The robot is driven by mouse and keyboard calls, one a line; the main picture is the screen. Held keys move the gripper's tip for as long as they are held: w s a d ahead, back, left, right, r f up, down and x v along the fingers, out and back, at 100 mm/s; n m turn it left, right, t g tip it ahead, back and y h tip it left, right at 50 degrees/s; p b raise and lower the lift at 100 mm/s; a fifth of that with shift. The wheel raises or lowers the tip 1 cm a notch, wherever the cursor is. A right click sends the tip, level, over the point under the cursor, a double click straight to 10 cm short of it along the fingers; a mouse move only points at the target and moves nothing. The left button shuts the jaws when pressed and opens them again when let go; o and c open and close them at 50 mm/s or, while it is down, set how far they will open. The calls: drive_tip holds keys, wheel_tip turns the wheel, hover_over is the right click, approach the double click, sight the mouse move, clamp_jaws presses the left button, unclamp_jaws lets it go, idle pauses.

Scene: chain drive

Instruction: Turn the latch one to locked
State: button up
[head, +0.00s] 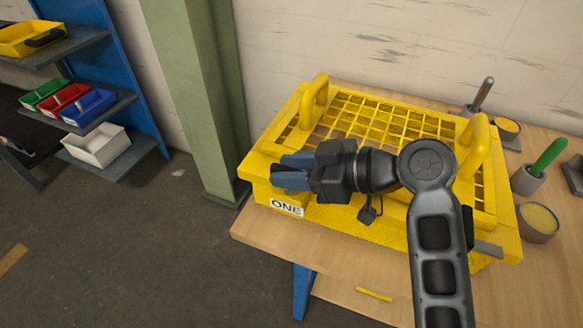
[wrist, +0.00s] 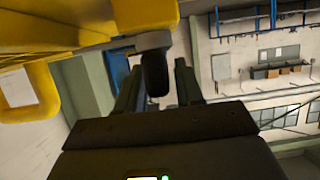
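The yellow guard box (head: 395,222) sits on a wooden table, with a white "ONE" label (head: 286,207) low on its front left. My gripper (head: 290,172) is in front of the box's left part, fingers pointing left, just above the label. In the wrist view the two fingers (wrist: 158,85) are apart. A dark rounded handle (wrist: 154,70), joined to a yellow part, appears between them; it looks like latch one. I cannot tell whether the fingers touch it. In the head view my gripper hides this handle, so its setting is unclear.
A grey bar (head: 488,248) sticks out at the box's front right. Two yellow handles (head: 315,100) (head: 477,138) rise from the mesh lid. A green-handled tool (head: 548,157) and a tin (head: 538,221) stand at right. A green pillar (head: 200,90) is behind left.

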drive_tip(key=shift+o, duration=0.6)
drive_tip(key=b+v, duration=0.1)
drive_tip(key=v, duration=0.6)
drive_tip(key=shift+d, duration=0.35)
drive_tip(key=shift+s+r, duration=0.1)
drive_tip(key=shift+s, duration=0.05)
